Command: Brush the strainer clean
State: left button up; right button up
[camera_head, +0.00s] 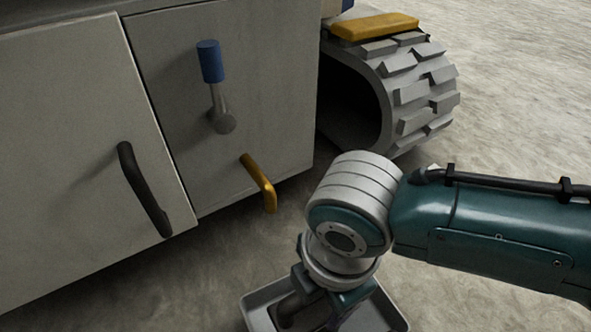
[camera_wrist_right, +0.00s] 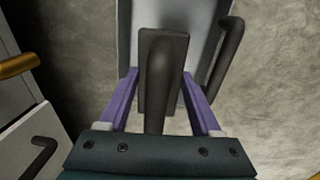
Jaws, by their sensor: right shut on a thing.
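My right gripper (camera_head: 328,300) points down over a grey tray (camera_head: 385,308) at the bottom edge of the head view. In the right wrist view its two purple fingers (camera_wrist_right: 160,88) are shut on a dark block with a rounded handle (camera_wrist_right: 163,60), which looks like the brush. The block is over the light grey tray (camera_wrist_right: 127,30); I cannot tell whether they touch. No strainer can be made out in either view; the arm and gripper hide much of the tray. My left gripper is out of view.
A curved dark bar (camera_wrist_right: 231,50) stands right of the held block. A grey machine body (camera_head: 70,120) with a black handle (camera_head: 145,190), a blue-gripped lever (camera_head: 210,62) and a yellow handle (camera_head: 260,183) fills the left. A track (camera_head: 425,85) stands behind. Bare ground is at right.

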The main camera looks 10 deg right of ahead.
jog(key=shift+d, duration=0.1)
jog(key=shift+w+d+f+p, duration=0.1)
jog(key=shift+w+d+p, duration=0.1)
jog(key=shift+d, duration=0.4)
jog(key=shift+w+d+p, duration=0.15)
jog(key=shift+d, duration=0.45)
jog(key=shift+w+d, duration=0.1)
jog(key=shift+d, duration=0.15)
grip_shut()
jog(key=shift+f, duration=0.1)
jog(key=shift+a, duration=0.1)
jog(key=shift+s+a+r+p, duration=0.1)
jog(key=shift+s+a+p, duration=0.15)
jog(key=shift+a, duration=0.35)
jog(key=shift+s+a+r+p, duration=0.1)
jog(key=shift+s+a, duration=0.15)
jog(key=shift+a, duration=0.6)
